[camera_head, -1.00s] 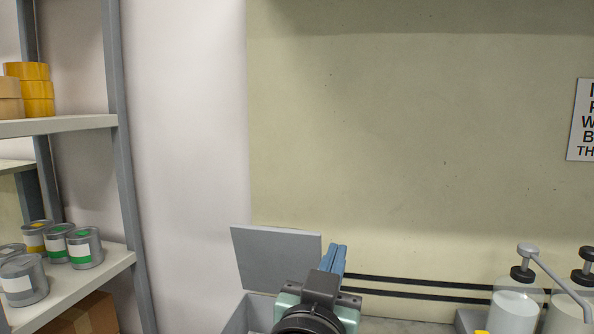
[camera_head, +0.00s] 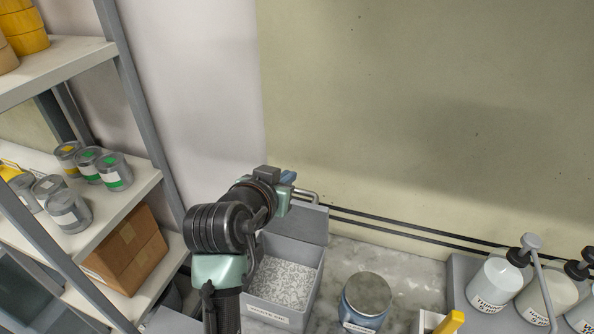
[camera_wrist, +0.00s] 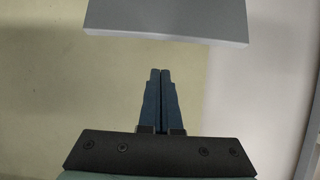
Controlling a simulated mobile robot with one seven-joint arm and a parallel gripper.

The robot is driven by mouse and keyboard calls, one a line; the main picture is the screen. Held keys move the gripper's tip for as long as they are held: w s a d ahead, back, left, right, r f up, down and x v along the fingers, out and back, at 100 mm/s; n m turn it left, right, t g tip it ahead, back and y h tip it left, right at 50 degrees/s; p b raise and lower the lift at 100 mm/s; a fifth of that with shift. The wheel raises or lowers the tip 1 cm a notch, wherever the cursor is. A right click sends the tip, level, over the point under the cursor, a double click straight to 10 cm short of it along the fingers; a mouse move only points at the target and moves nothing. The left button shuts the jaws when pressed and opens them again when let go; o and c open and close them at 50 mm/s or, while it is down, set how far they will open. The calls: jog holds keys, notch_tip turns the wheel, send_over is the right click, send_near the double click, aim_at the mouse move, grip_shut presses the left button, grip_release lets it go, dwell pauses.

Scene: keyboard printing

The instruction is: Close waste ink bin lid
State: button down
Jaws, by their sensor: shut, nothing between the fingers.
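The grey waste ink bin (camera_head: 275,314) stands on the counter against the wall, open, with speckled grey-white contents showing. Its flat grey lid (camera_head: 312,224) stands raised at the back of the bin, partly hidden behind my arm. My gripper (camera_head: 289,176) is above the lid near the wall, its blue fingers mostly hidden by my wrist. In the wrist view the fingers (camera_wrist: 159,72) are together and empty. A grey panel, apparently the lid (camera_wrist: 168,22), lies just beyond the fingertips, with a visible gap between them in the picture.
A metal-lidded jar (camera_head: 366,300) stands right of the bin. Further right, pump bottles (camera_head: 495,284) sit in a grey tray. A shelf (camera_head: 130,195) with paint cans and a cardboard box (camera_head: 128,250) is at the left. Dark cables run along the wall behind the counter.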

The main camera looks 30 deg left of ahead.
jog(key=p+x, duration=0.2)
jog(key=x, duration=0.7)
jog(key=shift+s+d+f+p, duration=0.2)
jog(key=shift+s+f+p, duration=0.25)
jog(key=shift+s+p, duration=0.35)
jog(key=shift+s+d+f+p, duration=0.2)
jog(key=shift+s+f+p, duration=0.3)
jog(key=shift+s, duration=0.35)
jog(key=shift+s+f+b, duration=0.1)
jog(key=shift+f+b, duration=0.05)
jog(key=shift+b, duration=0.4)
